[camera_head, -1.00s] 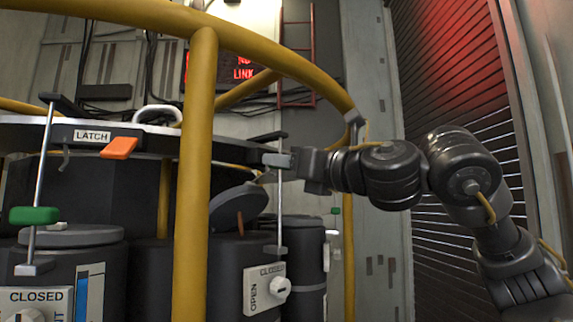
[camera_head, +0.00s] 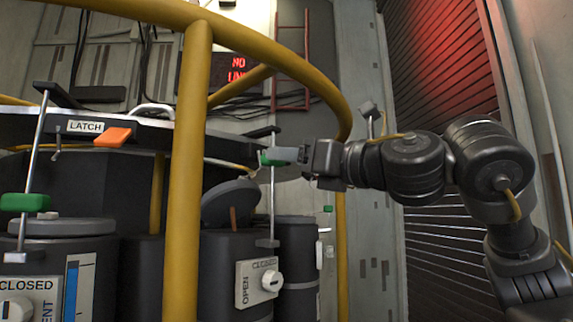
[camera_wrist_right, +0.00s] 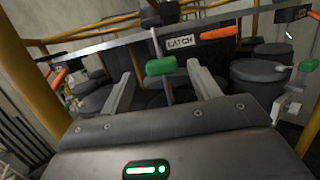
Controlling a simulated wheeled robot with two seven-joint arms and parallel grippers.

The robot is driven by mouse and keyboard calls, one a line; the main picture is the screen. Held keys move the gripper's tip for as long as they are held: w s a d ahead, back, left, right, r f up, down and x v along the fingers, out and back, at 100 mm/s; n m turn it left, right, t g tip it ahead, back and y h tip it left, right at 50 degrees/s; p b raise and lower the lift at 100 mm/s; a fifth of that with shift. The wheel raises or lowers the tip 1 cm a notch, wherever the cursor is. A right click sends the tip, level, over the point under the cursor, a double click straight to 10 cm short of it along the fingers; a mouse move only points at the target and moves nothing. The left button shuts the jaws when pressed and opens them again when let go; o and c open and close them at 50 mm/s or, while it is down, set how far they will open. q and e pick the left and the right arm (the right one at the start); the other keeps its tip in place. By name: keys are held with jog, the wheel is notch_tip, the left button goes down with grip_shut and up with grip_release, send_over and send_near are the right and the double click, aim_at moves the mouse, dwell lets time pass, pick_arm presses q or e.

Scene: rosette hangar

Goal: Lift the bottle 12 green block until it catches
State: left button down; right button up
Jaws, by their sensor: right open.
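A green block (camera_head: 267,159) sits on a thin upright metal rod (camera_head: 273,195) beside the ring, in the head view. My right gripper (camera_head: 282,156) reaches in from the right with its fingertips at this block, and a finger partly hides it. In the right wrist view the green block (camera_wrist_right: 160,67) lies between the two spread fingers of my right gripper (camera_wrist_right: 162,85), with gaps on both sides. The gripper is open. No bottle number is readable, so I cannot tell whether this is bottle 12. My left gripper is not in view.
A yellow post (camera_head: 187,190) and curved rail stand in front. Another green block (camera_head: 25,202) is on a rod at left. An orange latch handle (camera_head: 113,137) is on the ring. A dark bottle with a raised lid (camera_head: 230,202) and an OPEN/CLOSED knob (camera_head: 270,280) stand below.

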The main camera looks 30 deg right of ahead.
jog(key=shift+b+v, duration=1.1)
jog(key=shift+v, duration=1.4)
jog(key=shift+w+f, duration=0.1)
jog(key=shift+f, duration=0.05)
